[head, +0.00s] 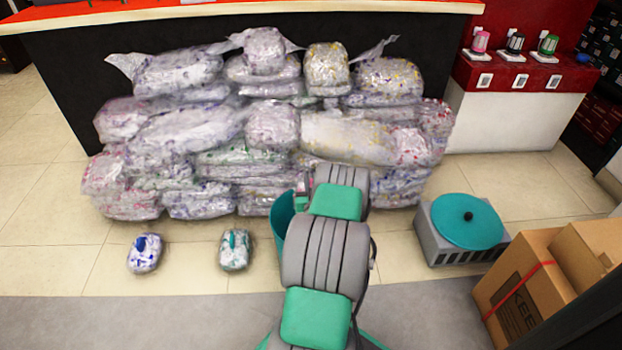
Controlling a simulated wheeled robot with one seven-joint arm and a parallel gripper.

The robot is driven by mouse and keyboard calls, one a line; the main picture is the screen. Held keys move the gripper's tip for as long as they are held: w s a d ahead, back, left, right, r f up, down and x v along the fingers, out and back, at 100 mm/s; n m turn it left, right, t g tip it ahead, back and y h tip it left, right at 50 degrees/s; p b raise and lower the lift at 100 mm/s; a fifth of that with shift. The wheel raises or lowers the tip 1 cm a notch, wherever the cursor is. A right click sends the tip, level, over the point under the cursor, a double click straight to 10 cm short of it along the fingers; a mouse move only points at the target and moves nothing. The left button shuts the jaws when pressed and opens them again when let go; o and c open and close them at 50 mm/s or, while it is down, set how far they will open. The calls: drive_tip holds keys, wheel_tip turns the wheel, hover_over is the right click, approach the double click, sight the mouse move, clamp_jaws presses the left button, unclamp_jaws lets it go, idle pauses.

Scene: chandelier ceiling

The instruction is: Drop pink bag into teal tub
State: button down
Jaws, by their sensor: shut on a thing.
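The teal tub (281,216) stands on the floor in front of the bag pile, and only its left rim and side show. My own arm covers the rest of it and hides its inside. My gripper is hidden behind my arm, so its fingers cannot be seen. A small reddish patch shows at the left edge of the arm above the tub, too small to identify. I cannot make out a separate pink bag.
Two small clear bags, one with blue bits (145,254) and one with green bits (235,250), lie on the floor at left. A large pile of wrapped bags (200,140) stands against the dark counter (60,70). A grey box with a teal disc (466,222) and cardboard boxes (535,285) are at right.

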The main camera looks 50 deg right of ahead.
wheel_tip(320, 180, down, 5)
drive_tip(key=b, duration=0.3)
drive_tip(key=shift+r, duration=0.2)
drive_tip(key=c, duration=1.3)
unclamp_jaws()
drive_tip(key=r+p, duration=0.1)
drive_tip(key=r, duration=0.1)
drive_tip(key=r+p, duration=0.2)
drive_tip(key=shift+s+a+r, duration=0.1)
drive_tip(key=shift+a, duration=0.1)
drive_tip(key=s+a+r, duration=0.1)
drive_tip(key=a+r+p, duration=0.1)
drive_tip(key=r, duration=0.1)
drive_tip(key=s+a+r, duration=0.1)
drive_tip(key=shift+s+r, duration=0.25)
drive_tip(key=shift+s, duration=0.1)
drive_tip(key=s+a+r, duration=0.1)
drive_tip(key=s+a, duration=0.1)
drive_tip(key=s+a+r+p, duration=0.1)
drive_tip(key=s+a, duration=0.1)
drive_tip(key=s+a+r, duration=0.2)
drive_tip(key=a, duration=0.1)
drive_tip(key=shift+s+a+r+p, duration=0.1)
drive_tip(key=shift+s+p, duration=0.05)
drive_tip(key=shift+p, duration=0.15)
